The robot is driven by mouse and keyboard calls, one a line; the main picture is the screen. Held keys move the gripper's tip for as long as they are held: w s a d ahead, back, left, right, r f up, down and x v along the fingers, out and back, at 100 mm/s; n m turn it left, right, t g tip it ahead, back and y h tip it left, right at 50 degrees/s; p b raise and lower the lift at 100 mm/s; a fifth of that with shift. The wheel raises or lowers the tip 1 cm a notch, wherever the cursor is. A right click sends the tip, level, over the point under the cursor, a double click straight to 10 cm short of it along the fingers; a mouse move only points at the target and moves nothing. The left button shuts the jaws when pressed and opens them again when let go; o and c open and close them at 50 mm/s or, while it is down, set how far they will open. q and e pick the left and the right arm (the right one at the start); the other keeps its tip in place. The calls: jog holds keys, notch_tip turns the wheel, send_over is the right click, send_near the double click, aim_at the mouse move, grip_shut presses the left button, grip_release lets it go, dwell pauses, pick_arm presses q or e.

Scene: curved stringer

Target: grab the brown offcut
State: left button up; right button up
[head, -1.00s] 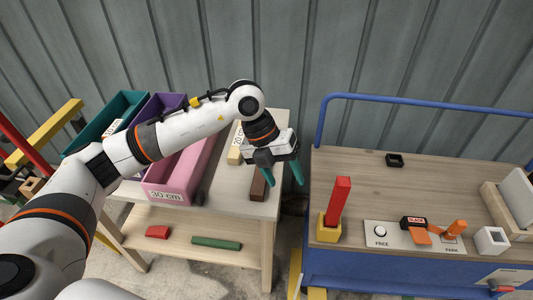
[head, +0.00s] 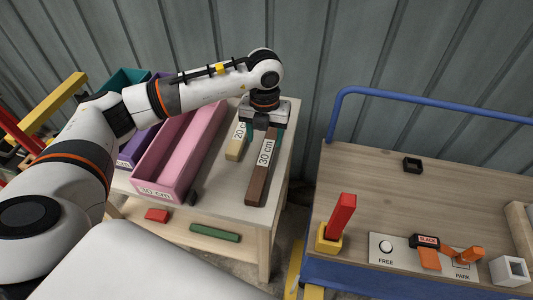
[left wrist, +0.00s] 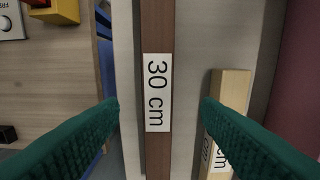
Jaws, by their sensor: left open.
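The brown offcut (head: 257,185) is a long dark bar with a "30 cm" label, lying on the wooden table right of the pink bin. In the left wrist view the brown offcut (left wrist: 157,150) runs between the two green fingers, apart from both. My left gripper (head: 264,131) is open above the far end of the offcut; in the left wrist view it (left wrist: 160,105) holds nothing. A pale offcut (head: 236,144) labelled "20 c…" lies just left of it, partly beneath one finger in the wrist view (left wrist: 231,90). My right gripper is not in view.
The pink "30 cm" bin (head: 147,190), a purple bin (head: 133,148) and a teal bin (head: 122,80) stand left. Red (head: 157,215) and green (head: 214,232) pieces lie on the lower shelf. A blue-railed cart (head: 390,190) stands right, across a gap.

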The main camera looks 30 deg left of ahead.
aim_at(266, 152)
pick_arm(q)
jog(key=shift+f, duration=0.7)
notch_tip(266, 152, down, 4)
jog(key=shift+w+d+r, duration=0.1)
jog(key=shift+r, duration=0.1)
jog(key=shift+f+p, duration=0.3)
jog(key=shift+f, duration=0.2)
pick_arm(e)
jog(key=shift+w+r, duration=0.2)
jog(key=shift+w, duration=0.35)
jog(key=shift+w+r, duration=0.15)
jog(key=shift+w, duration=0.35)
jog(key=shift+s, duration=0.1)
pick_arm(q)
jog(key=shift+c, duration=1.4)
jog(key=shift+r, duration=0.1)
jog(key=c, duration=0.9)
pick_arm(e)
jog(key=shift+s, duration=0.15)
